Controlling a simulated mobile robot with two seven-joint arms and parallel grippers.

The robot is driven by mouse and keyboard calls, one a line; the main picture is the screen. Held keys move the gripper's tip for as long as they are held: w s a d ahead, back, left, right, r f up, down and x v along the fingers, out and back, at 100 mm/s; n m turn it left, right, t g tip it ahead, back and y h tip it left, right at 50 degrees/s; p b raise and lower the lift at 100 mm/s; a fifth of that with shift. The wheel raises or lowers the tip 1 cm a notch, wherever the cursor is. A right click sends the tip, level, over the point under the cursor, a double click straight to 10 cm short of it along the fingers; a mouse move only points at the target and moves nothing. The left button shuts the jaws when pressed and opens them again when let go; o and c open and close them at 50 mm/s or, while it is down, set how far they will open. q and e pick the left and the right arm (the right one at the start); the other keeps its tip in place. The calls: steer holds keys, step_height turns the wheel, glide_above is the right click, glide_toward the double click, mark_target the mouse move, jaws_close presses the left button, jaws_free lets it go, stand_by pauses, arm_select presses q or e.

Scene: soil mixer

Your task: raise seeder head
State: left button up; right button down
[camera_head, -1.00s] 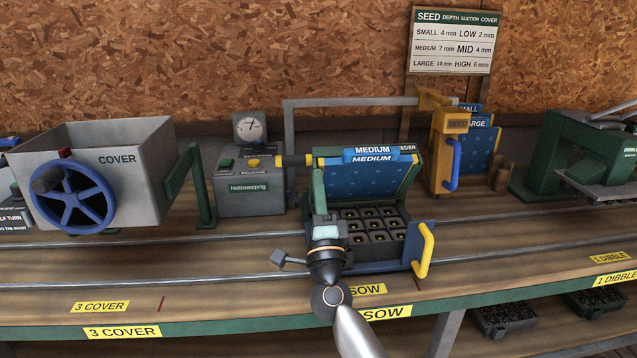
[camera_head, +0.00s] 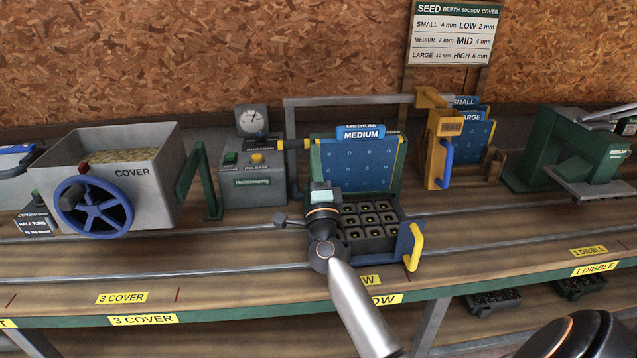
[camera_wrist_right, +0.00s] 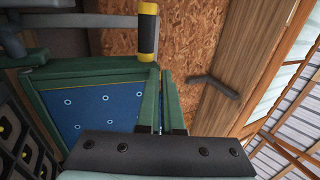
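The seeder head is a blue dotted panel (camera_head: 357,166) with a MEDIUM plate (camera_head: 361,133) on top, in a green frame. It stands nearly upright over the back of a dark cell tray (camera_head: 370,242). My right gripper (camera_head: 322,190) is at the left front side of this frame. In the right wrist view, the panel (camera_wrist_right: 100,110) and green frame (camera_wrist_right: 112,70) lie just beyond the dark gripper bar (camera_wrist_right: 157,150). The fingertips are mostly hidden, so I cannot tell whether they hold the frame. My left gripper is not in view.
A yellow handle (camera_head: 416,247) sits at the tray's right. A grey COVER hopper (camera_head: 150,180) with a blue wheel (camera_head: 92,205) stands left, and a control box (camera_head: 253,181) behind. A yellow seed unit (camera_head: 440,150) and a green dibble press (camera_head: 560,160) stand right.

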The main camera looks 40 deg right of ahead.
mark_target(314, 142)
steer(key=shift+f+x, duration=0.15)
steer(key=shift+x, duration=0.9)
steer(key=shift+f+x, duration=0.2)
steer(key=shift+x, duration=0.85)
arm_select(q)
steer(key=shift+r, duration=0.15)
arm_select(e)
steer(key=shift+w+d, duration=0.15)
steer(key=shift+d, duration=0.05)
steer(key=shift+r, duration=0.35)
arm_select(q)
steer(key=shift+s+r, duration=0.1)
